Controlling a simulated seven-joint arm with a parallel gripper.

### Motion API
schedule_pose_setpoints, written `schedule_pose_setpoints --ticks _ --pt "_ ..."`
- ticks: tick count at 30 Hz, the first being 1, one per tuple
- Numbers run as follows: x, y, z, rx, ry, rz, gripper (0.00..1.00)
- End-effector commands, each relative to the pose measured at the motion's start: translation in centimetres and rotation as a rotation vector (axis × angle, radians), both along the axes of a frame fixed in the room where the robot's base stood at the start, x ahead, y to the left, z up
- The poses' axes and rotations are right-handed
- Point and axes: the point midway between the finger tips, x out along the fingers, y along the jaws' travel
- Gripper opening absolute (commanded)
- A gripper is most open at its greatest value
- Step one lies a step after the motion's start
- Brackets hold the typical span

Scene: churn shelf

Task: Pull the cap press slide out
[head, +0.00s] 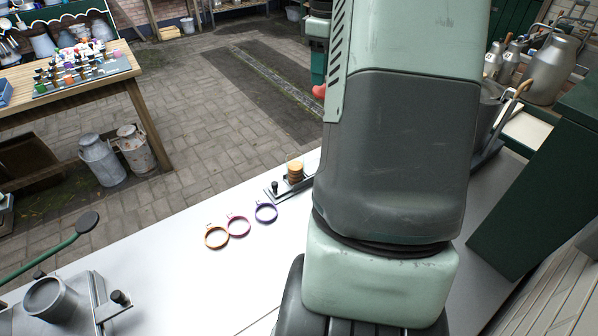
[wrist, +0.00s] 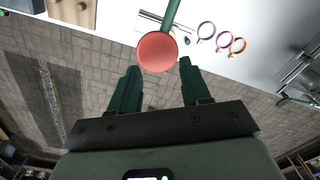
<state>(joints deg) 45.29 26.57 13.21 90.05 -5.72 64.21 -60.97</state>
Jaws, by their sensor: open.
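In the wrist view my gripper (wrist: 159,67) is open, its two green fingers spread and empty. A red round knob (wrist: 157,52) on a green lever shows past and between the fingertips; its distance is unclear. In the head view my gripper (head: 319,66) shows partly beside my arm, with the red knob just below it. What looks like the cap press slide (head: 275,188), a low metal plate with a black upright knob, lies on the white bench left of my arm. My arm hides the rest of the press.
Orange (head: 216,237), pink (head: 239,226) and purple (head: 266,212) rings lie on the white bench (head: 170,270). A dark green cabinet (head: 530,190) stands right.

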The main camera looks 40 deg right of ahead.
Motion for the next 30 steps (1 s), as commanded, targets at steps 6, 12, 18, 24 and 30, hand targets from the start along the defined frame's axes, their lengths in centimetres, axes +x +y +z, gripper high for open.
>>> schedule_pose_setpoints --ticks 6,12,18,24,30 --pt "2.6 7.9 -5.2 0.133 -0.002 0.041 0.48" --pt "-1.1 9.3 -14.0 0.011 0.136 0.095 0.48" --pt "-7.0 9.2 -19.8 -0.152 0.264 0.192 0.48" --pt "-10.2 8.6 -21.3 -0.242 0.313 0.253 0.48" --pt "-11.0 8.1 -22.8 -0.252 0.321 0.258 0.48"
